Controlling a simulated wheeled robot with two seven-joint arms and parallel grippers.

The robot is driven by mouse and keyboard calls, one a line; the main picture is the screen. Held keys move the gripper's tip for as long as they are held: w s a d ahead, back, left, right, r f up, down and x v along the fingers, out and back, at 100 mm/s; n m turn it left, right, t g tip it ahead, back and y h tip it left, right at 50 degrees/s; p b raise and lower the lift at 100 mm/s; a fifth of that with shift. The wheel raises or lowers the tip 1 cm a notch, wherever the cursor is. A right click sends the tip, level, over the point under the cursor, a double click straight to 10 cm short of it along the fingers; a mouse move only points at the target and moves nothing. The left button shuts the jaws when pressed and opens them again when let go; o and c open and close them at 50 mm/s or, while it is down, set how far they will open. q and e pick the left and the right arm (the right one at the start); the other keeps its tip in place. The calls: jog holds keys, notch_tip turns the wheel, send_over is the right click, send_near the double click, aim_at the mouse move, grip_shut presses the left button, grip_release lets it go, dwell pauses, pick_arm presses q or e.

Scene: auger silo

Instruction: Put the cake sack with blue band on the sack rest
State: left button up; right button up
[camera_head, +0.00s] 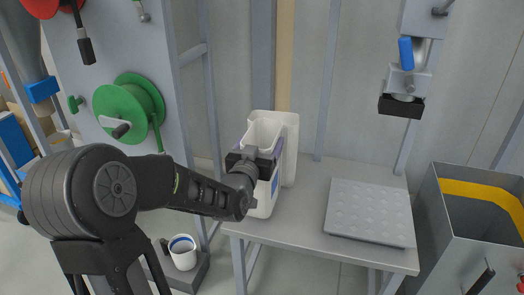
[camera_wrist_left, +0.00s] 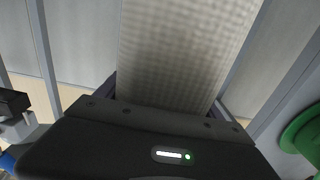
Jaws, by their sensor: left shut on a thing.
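A white sack (camera_head: 262,206) with a blue patch and a bluish band stands upright at the left end of the grey table. My left gripper (camera_head: 255,164) is shut on its upper part, with dark jaws on either side. In the left wrist view the pale woven sack (camera_wrist_left: 185,55) rises from between the jaws. I cannot tell whether its bottom touches the table. A second white sack or container (camera_head: 290,150) is close behind it, partly hidden. A flat grey dimpled plate (camera_head: 370,212), possibly the sack rest, lies empty on the right of the table. My right gripper is out of view.
The grey table (camera_head: 305,205) is bare between the sack and the plate. A spout with a blue handle (camera_head: 406,54) hangs above the plate. A grey bin with a yellow inner band (camera_head: 462,240) stands at the right. A white bucket (camera_head: 183,252) is below, left of the table.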

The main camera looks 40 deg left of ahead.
pick_arm(q)
notch_tip(320, 180, up, 7)
jog(key=p, duration=0.1)
jog(key=shift+p, duration=0.3)
jog(key=shift+f, duration=0.1)
